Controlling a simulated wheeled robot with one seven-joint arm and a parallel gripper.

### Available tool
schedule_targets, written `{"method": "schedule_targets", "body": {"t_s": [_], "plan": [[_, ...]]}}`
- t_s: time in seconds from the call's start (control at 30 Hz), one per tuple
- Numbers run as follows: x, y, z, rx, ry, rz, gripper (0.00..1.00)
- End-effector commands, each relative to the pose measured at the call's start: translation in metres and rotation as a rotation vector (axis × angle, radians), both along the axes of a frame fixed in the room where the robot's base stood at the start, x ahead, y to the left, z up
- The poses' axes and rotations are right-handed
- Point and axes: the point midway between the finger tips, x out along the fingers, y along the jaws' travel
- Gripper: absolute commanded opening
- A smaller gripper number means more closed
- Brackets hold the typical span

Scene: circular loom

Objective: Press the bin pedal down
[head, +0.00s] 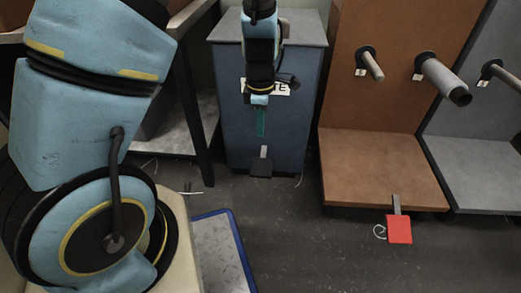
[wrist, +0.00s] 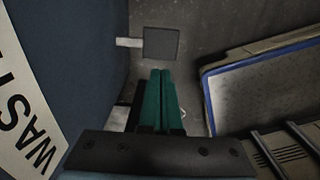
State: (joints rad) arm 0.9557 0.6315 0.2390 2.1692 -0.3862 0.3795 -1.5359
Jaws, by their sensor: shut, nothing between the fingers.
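The blue waste bin (head: 228,120) stands at the back with a grey lid (head: 301,27) and a white label, also seen in the wrist view (wrist: 55,50). Its pedal is a dark square plate (head: 261,168) on a light stem, low at the front near the floor. The pedal (wrist: 161,43) shows fully in the wrist view, just beyond my fingertips. My gripper (head: 261,134) has green fingers that point down, held together and empty. It hangs in front of the bin above the pedal, apart from it. In the wrist view the fingers (wrist: 160,73) lie side by side.
A brown rack (head: 375,165) with pegs stands right of the bin, with a red pedal-like plate (head: 399,229) at its front. A grey table (head: 178,125) is at left. A blue-edged tray-like surface (head: 222,255) lies lower centre. Floor before the bin is mostly clear.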

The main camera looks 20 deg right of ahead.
Motion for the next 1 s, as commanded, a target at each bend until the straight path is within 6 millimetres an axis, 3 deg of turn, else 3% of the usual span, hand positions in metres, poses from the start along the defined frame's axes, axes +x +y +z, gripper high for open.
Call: {"method": "schedule_targets", "body": {"t_s": [0.6,0.8,1.0], "plan": [[0.0,0.001,-0.117,0.001,0.002,0.0,0.0],[0.0,0.0,-0.134,0.0,0.001,0.0,0.0],[0.0,0.0,-0.137,0.0,0.0,0.0,0.0]]}}
